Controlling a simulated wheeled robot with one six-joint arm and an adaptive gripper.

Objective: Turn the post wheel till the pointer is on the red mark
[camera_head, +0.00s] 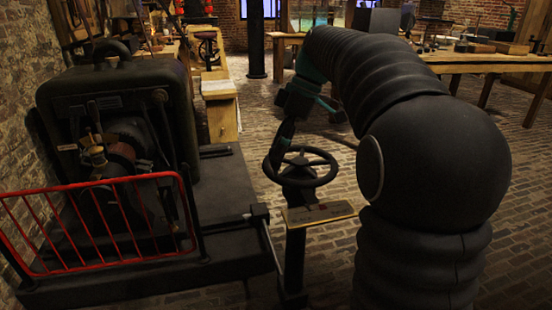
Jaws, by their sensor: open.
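The post wheel (327,179) is a dark spoked handwheel on top of a dark post (295,262), in the middle of the head view. A small tan-edged plate (318,213) sits on the post just below the wheel, with a faint reddish spot on its dark face. I cannot make out the pointer or tell where it stands against a mark. My gripper (280,152) reaches down at the wheel's far left rim, with its jaws open. I cannot tell whether a finger touches the rim or a spoke.
A large dark machine (120,100) on a dark base stands at the left, behind a red railing (95,183). Wooden benches stand behind at the left (222,112) and right (485,62). The brick floor (335,250) right of the post is partly hidden by my arm.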

